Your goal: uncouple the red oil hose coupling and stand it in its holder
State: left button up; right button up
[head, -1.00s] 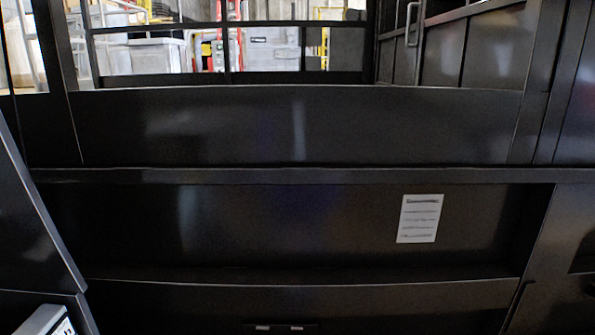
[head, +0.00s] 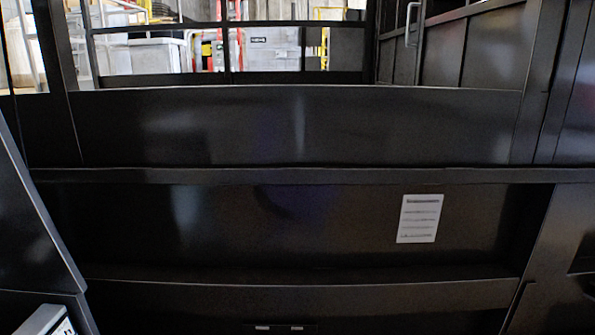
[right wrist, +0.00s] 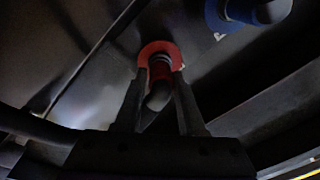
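In the right wrist view, a red ring (right wrist: 160,50) sits on a dark surface, with the red coupling (right wrist: 161,72) and its dark hose end (right wrist: 158,96) coming out of it towards the camera. My right gripper (right wrist: 162,76) has one finger on each side of the coupling, with its tips close to the red ring. Whether the fingers press on the coupling or leave a small gap is too dark to tell. The coupling appears to be at the ring. The head view shows neither gripper nor coupling. I cannot make out the holder in either view.
A blue ring with a hose fitting (right wrist: 245,10) is at the upper right of the right wrist view. A dark pipe or hose (right wrist: 35,125) crosses its lower left. The head view faces black machine panels (head: 300,125) with a white label (head: 420,218).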

grip_shut()
jog(key=shift+s, duration=0.5)
dwell(0.5)
jog(key=shift+s+p, duration=0.85)
jog(key=shift+s, duration=2.1)
